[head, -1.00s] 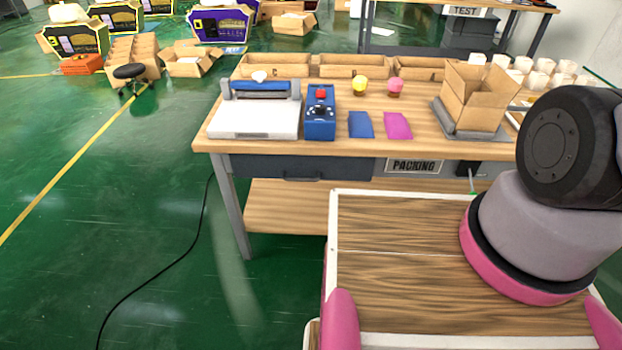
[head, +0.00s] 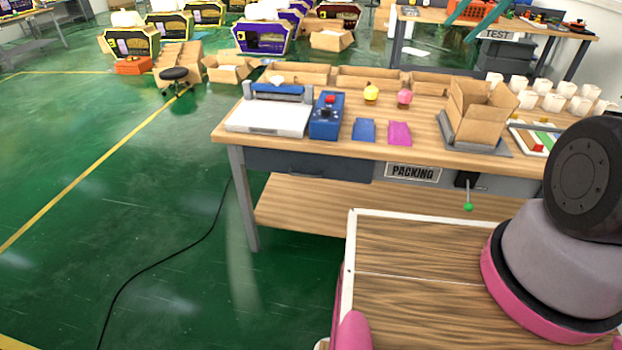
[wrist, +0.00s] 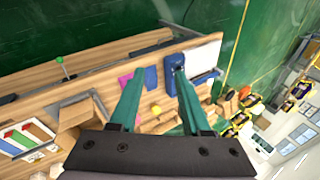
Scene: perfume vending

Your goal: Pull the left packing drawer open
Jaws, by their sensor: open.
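The left packing drawer (head: 312,165) is a dark grey front under the left part of the packing table (head: 245,137). It looks shut, flush with the table frame, with a small dark handle (head: 305,174) low on its face. In the wrist view my gripper (wrist: 158,76) has two teal fingers spread apart with nothing between them. It is above the table, pointing toward its top, apart from the drawer. In the head view, a teal piece at the top edge looks like part of my gripper.
On the table stand a white-and-blue device (head: 268,116), a blue control box (head: 327,116), an open carton (head: 477,112) and several white cups. A green-knobbed lever (head: 468,207) hangs right of the PACKING sign (head: 412,172).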

